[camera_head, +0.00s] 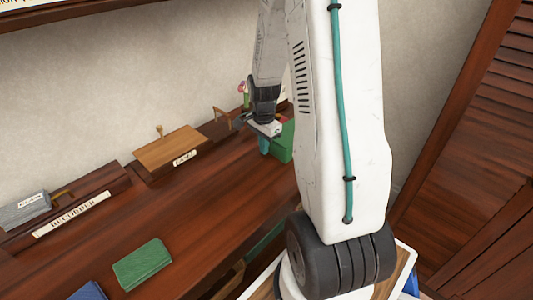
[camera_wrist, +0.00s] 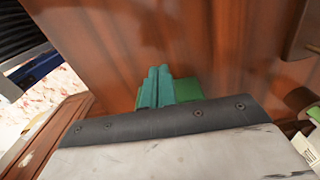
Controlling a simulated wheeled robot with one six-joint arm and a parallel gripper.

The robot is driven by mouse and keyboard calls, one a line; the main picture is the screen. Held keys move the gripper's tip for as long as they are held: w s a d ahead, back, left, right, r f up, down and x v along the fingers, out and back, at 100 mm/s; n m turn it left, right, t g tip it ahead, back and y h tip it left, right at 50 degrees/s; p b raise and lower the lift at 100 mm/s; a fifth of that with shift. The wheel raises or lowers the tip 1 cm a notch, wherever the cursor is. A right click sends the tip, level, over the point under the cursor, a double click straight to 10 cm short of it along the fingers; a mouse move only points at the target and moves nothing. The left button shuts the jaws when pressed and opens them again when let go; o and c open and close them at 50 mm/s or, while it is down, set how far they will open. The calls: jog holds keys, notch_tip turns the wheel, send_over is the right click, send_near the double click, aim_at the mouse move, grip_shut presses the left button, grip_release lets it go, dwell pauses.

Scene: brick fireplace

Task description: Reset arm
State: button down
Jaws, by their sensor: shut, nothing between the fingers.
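My gripper (camera_head: 264,145) has teal fingers and hangs over the back right part of the wooden table, pointing down. In the wrist view my gripper (camera_wrist: 157,86) shows its two fingers pressed together with nothing between them. My white arm reaches across the right half of the head view and hides part of the table. A green block (camera_head: 284,142) stands right beside the fingers. A green surface also shows behind the fingers in the wrist view (camera_wrist: 187,89). I cannot tell whether the fingers touch it.
A green book-like block (camera_head: 142,264) lies on the table (camera_head: 205,215) at the front left, with a blue one (camera_head: 88,291) near it. A grey block (camera_head: 25,211) and a wooden block (camera_head: 170,148) sit on labelled stands along the wall. A louvred door (camera_head: 480,150) is at right.

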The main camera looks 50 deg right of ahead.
notch_tip(320, 180, up, 6)
jog(key=shift+f, duration=0.2)
jog(key=s+a+r+n, duration=0.9)
jog(key=a, duration=0.3)
jog(key=s+a+r+n+t, duration=0.1)
jog(key=s+a+r+n, duration=0.8)
jog(key=a, duration=0.3)
jog(key=shift+s+a+r+n, duration=0.2)
jog(key=shift+s+n, duration=0.2)
jog(key=shift+s, duration=0.35)
